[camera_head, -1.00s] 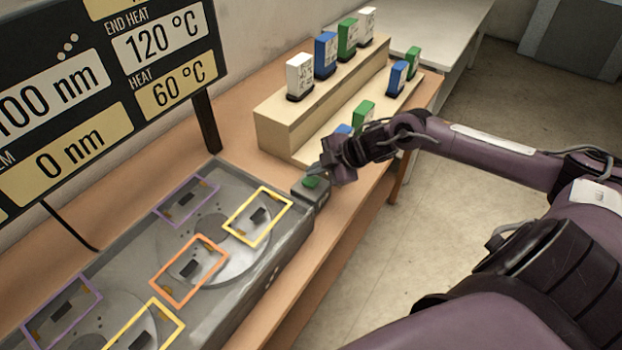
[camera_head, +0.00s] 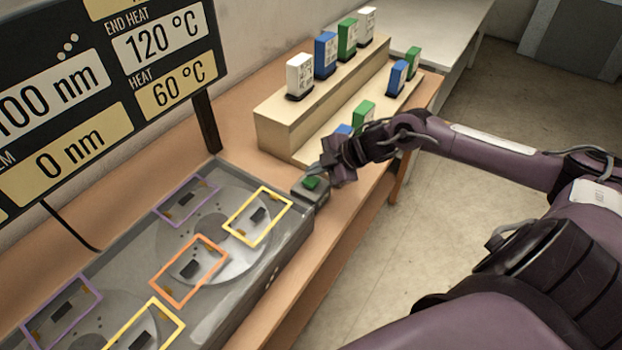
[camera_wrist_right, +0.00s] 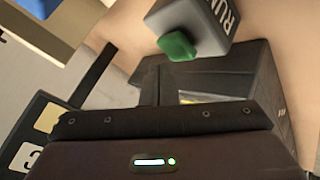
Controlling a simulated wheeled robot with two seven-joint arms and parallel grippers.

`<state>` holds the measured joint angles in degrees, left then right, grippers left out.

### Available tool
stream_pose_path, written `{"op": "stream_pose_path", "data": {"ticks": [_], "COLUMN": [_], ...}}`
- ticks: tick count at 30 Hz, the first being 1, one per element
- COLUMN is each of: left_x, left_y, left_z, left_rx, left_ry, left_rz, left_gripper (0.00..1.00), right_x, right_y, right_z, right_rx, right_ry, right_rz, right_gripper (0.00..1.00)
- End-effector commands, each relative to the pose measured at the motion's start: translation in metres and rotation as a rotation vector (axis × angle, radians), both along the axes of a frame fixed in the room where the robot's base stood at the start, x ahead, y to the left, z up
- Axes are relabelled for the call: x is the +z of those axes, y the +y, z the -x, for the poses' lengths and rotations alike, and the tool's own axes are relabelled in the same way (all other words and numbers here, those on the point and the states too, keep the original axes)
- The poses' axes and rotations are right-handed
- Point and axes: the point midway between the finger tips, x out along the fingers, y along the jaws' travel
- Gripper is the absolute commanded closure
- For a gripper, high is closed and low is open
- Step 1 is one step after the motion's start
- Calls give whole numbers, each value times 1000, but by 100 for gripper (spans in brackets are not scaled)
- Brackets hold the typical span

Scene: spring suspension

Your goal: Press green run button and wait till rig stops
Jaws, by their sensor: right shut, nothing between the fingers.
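The green run button (camera_head: 311,182) sits on a small grey box (camera_head: 318,195) at the right end of the rig (camera_head: 300,235). In the right wrist view the green button (camera_wrist_right: 177,46) shows on its box (camera_wrist_right: 205,22), with the letters "RU" visible. My right gripper (camera_head: 328,170) is shut and empty, just beside and above the button; whether it touches is not clear. The rig has round plates (camera_head: 225,262) with dark blocks in purple, yellow and orange frames. My left gripper is not in view.
A display board (camera_head: 110,90) stands behind the rig, reading 0 nm, heat 60 °C and end heat 120 °C. A stepped wooden rack (camera_head: 290,132) with white, blue and green boxes stands behind my right gripper.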

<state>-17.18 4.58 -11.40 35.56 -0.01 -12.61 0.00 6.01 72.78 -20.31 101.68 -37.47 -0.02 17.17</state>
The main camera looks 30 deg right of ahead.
Motion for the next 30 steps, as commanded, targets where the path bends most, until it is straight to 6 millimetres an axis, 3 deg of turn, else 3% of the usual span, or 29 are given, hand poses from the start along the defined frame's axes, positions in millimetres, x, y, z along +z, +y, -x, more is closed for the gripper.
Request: {"op": "stream_pose_path", "data": {"ticks": [30], "left_x": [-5], "left_y": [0], "left_z": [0], "left_rx": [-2], "left_ry": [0], "left_rz": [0], "left_gripper": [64], "right_x": [-12], "right_y": [0], "right_z": [0], "right_rx": [0], "right_ry": [0], "right_rz": [0], "right_gripper": [100]}}
